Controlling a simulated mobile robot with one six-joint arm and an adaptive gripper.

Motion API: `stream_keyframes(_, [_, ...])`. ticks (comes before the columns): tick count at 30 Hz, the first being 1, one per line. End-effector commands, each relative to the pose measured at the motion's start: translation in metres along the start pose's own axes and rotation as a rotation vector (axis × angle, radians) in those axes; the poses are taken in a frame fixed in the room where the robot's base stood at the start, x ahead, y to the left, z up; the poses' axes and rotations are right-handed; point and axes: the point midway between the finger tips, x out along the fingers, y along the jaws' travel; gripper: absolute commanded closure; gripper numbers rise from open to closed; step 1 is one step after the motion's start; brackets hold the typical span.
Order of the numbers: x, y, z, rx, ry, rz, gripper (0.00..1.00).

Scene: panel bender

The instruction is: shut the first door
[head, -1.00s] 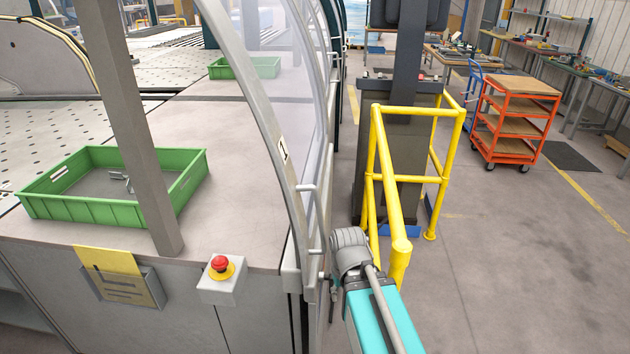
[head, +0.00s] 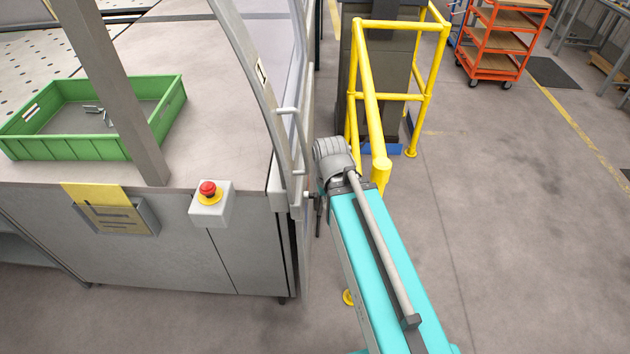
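The first door (head: 240,58) has a curved grey frame, a clear pane and a label with a "1". It stands nearly edge-on at the right end of the machine's worktop. Its pale bar handle (head: 283,128) is on the right side of the frame, just left of my arm's grey wrist. My teal arm reaches up from the bottom right, its wrist close beside the door's lower end. A small dark part of my gripper (head: 318,214) seems to show below the wrist, beside the door's lower edge. The fingers are mostly hidden, and I cannot tell whether they touch the door.
A yellow guard rail (head: 365,75) stands right behind my wrist. A green crate (head: 75,148) with small metal parts lies on the worktop, behind a grey post (head: 118,95). A red emergency button (head: 208,189) is on the machine front. Open floor lies to the right.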

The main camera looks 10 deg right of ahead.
Motion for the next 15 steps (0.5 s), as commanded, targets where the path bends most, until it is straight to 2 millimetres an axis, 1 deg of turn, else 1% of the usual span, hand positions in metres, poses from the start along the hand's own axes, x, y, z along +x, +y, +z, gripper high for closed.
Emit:
stream_keyframes(1, [-0.018, 0.000, 0.000, 0.000, 0.000, 0.000, 1.00])
stream_keyframes(6, [-0.049, 0.000, 0.000, 0.000, 0.000, 0.000, 1.00])
stream_keyframes(10, [-0.068, 0.000, 0.000, 0.001, 0.000, 0.000, 1.00])
stream_keyframes(15, [-0.081, 0.001, 0.000, 0.001, 0.000, 0.000, 1.00])
